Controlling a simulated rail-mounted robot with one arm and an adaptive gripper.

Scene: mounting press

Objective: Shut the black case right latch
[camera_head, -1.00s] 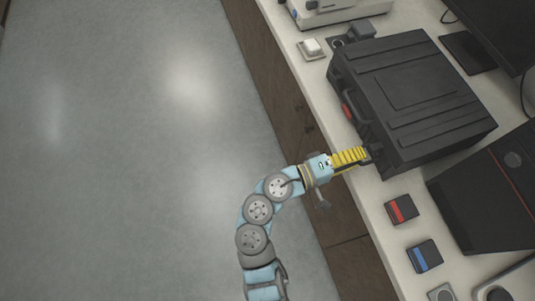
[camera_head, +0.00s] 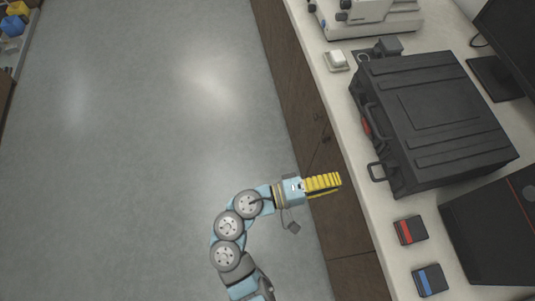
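The black case (camera_head: 440,112) lies closed-looking on the counter at the right. Its front side faces left, with the carry handle (camera_head: 373,118) and a red part (camera_head: 366,128) beside it. The right latch (camera_head: 376,172) is a dark loop at the near end of that front side, sticking out from the case toward my gripper. My gripper (camera_head: 338,184) has yellow fingers pointing right at the latch, with a clear gap between them. It touches nothing. The fingers overlap in this view, so their opening is unclear.
The counter (camera_head: 360,205) is pale, with its edge beneath my fingers. A red-marked box (camera_head: 410,230) and a blue-marked box (camera_head: 429,280) lie nearer. A dark machine (camera_head: 495,230) stands right of them. A white switch (camera_head: 337,60) sits beyond the case. The floor at left is free.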

